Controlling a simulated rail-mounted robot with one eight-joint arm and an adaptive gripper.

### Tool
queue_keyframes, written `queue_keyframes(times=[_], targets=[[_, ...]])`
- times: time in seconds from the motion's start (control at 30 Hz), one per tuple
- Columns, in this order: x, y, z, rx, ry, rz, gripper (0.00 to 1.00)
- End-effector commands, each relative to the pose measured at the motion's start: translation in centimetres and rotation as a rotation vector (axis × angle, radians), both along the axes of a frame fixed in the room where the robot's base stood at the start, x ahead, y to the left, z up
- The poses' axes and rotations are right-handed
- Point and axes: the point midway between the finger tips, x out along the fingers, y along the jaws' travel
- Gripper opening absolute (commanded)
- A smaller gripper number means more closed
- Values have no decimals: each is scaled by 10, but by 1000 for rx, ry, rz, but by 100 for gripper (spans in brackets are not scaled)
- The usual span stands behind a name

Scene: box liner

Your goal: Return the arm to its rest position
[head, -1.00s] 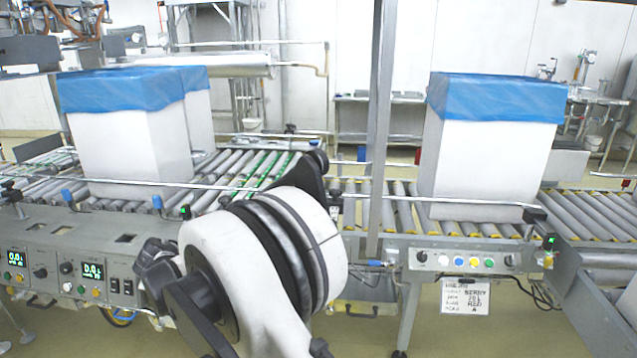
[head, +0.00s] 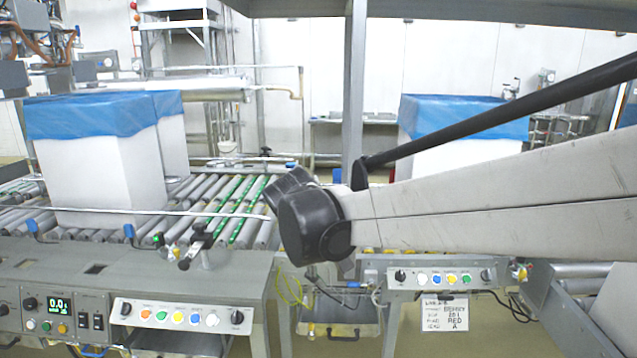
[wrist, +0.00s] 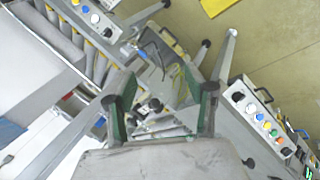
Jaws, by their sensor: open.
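My arm (head: 480,205) reaches in from the right edge of the head view to a black joint (head: 315,222) near the middle. I cannot make out my gripper's fingers in the head view. In the wrist view my gripper (wrist: 160,97) is open, with two dark green-sided fingers apart and nothing between them. Past the fingers, legs of the conveyor frames and the floor show, and no box is touched.
A white box (head: 100,185) with a blue liner stands on the left rollers, another box (head: 172,145) behind it. A third lined box (head: 455,120) at right is partly hidden by my arm. A grey post (head: 353,90) rises behind the arm. Control panels (head: 180,315) line the front.

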Motion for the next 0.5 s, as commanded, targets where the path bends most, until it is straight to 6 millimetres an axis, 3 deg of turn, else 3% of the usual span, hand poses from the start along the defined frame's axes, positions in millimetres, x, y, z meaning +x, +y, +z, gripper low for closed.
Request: queue_keyframes(times=[0.03, 0.2, 0.5], targets=[[-11, -15, 5, 26, -7, -24, 49], [-45, -55, 16, 124, -34, -103, 49], [-110, -111, 22, 295, -96, -249, 49]])
